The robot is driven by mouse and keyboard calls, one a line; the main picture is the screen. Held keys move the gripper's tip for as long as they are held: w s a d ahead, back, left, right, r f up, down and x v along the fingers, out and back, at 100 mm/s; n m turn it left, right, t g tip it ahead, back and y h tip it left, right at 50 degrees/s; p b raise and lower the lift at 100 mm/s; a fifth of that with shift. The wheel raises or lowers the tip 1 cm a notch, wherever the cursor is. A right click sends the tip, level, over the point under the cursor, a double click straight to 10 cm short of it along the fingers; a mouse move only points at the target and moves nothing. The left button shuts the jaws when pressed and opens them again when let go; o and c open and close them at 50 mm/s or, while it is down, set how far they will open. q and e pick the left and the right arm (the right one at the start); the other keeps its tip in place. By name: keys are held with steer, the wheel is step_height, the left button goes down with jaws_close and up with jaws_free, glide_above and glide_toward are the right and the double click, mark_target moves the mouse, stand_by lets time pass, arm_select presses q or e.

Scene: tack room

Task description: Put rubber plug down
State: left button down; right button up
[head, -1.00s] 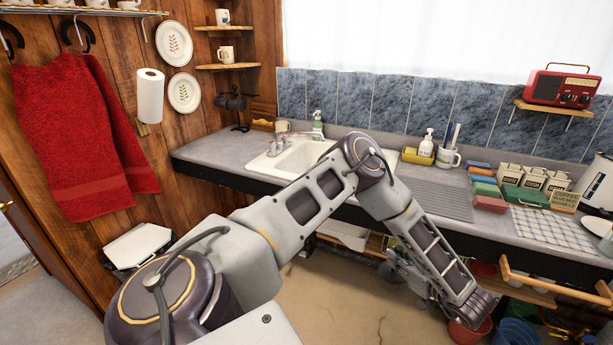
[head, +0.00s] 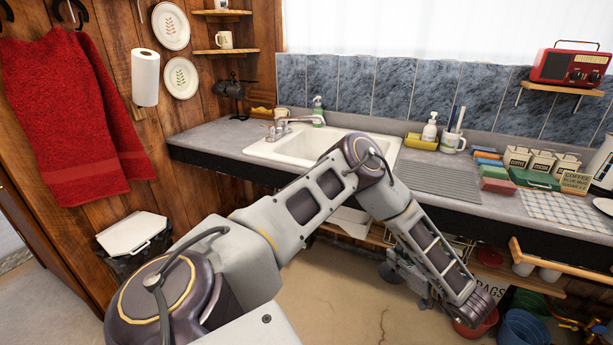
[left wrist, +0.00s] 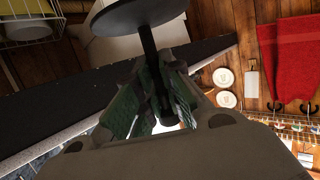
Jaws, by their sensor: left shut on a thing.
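The black rubber plug (left wrist: 138,14) shows in the left wrist view as a wide round disc on a thin stem. My left gripper (left wrist: 160,88) is shut on the stem, and the disc sticks out beyond the fingertips. In the head view my left gripper (head: 408,280) hangs low in front of the counter, below its top, mostly hidden behind my forearm. My right gripper is not in view.
A ribbed drainboard (head: 440,181) lies right of the sink. Beyond it are several coloured boxes (head: 497,185), canisters (head: 541,163) and a checked cloth (head: 560,208). The counter left of the sink is mostly clear. A red bucket (head: 476,326) stands below the counter.

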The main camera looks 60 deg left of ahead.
mark_target(393, 271)
arm_select(q)
steer(key=shift+f+b, duration=1.75)
steer(key=shift+f, duration=0.2)
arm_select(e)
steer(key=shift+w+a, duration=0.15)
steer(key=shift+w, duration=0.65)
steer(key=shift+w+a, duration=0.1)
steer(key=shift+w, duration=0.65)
arm_select(q)
steer(key=shift+f, duration=0.25)
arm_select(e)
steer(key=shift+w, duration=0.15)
